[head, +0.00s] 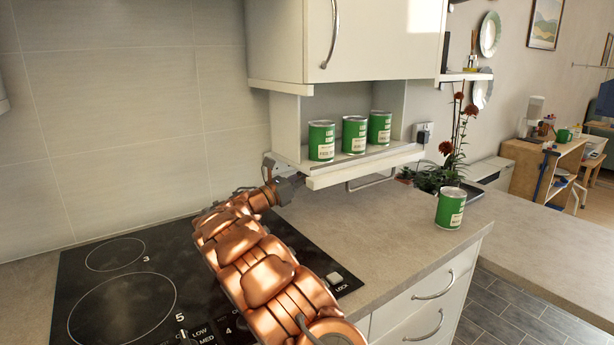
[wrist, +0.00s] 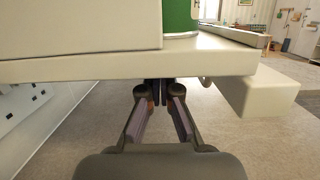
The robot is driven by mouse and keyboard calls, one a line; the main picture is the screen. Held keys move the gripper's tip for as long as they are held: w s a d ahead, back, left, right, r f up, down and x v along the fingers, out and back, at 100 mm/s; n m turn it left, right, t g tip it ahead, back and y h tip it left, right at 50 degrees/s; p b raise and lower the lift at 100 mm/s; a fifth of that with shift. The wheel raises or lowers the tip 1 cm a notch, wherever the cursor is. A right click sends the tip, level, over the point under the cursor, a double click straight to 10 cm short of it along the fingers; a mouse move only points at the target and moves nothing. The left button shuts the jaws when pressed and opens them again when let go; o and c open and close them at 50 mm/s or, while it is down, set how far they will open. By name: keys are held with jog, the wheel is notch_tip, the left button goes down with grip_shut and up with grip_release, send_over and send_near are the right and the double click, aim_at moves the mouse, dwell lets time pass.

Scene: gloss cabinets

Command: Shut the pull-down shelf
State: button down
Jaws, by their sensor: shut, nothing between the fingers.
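The pull-down shelf (head: 364,165) is lowered below the white wall cabinet and holds three green cans (head: 354,134). A bar handle (head: 371,182) runs under its front edge. My gripper (head: 274,170) is at the shelf's left end. In the wrist view my gripper (wrist: 160,92) is shut and empty, with its fingertips beneath the shelf's underside (wrist: 90,70). I cannot tell whether the fingertips touch it. Part of a green can (wrist: 180,16) shows above the shelf in the wrist view.
Another green can (head: 450,208) stands on the countertop (head: 400,240) near its right front edge. A black cooktop (head: 130,290) lies under my arm. The white cabinet door (head: 375,40) above is closed. A potted plant (head: 445,175) stands right of the shelf.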

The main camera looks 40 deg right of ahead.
jog(key=shift+r, duration=0.1)
notch_tip(320, 180, up, 20)
jog(key=p, duration=1.5)
